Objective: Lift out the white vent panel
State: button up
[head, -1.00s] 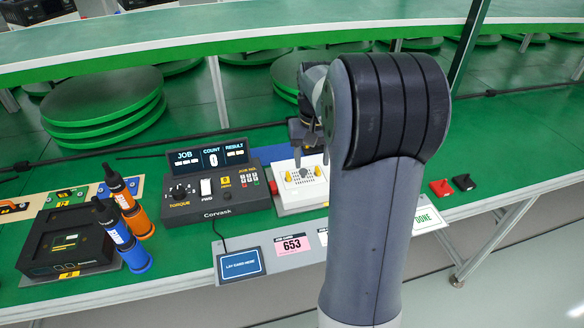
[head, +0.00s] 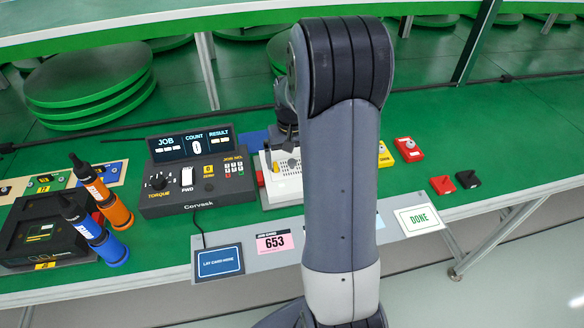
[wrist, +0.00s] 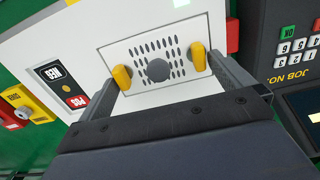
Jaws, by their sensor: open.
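The white vent panel (wrist: 137,48) is a slotted rectangle with a grey round knob (wrist: 158,70) at its middle. It lies in a white housing (wrist: 75,42). A yellow latch (wrist: 122,77) stands at its left side and another yellow latch (wrist: 198,56) at its right side. My gripper (wrist: 163,72) is open in the wrist view, its fingers to either side of the panel, with nothing held. In the head view the panel (head: 290,167) is partly hidden by my gripper (head: 286,150) and arm. The height of the fingertips above it is unclear.
The torque console (head: 195,180) stands left of the housing. Orange (head: 113,205) and blue (head: 103,240) drivers stand further left. A red button box (head: 408,149) is to the right. A DONE card (head: 418,219) and a pink 653 card (head: 274,242) lie at the front.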

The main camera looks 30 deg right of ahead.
jog(key=c, duration=0.7)
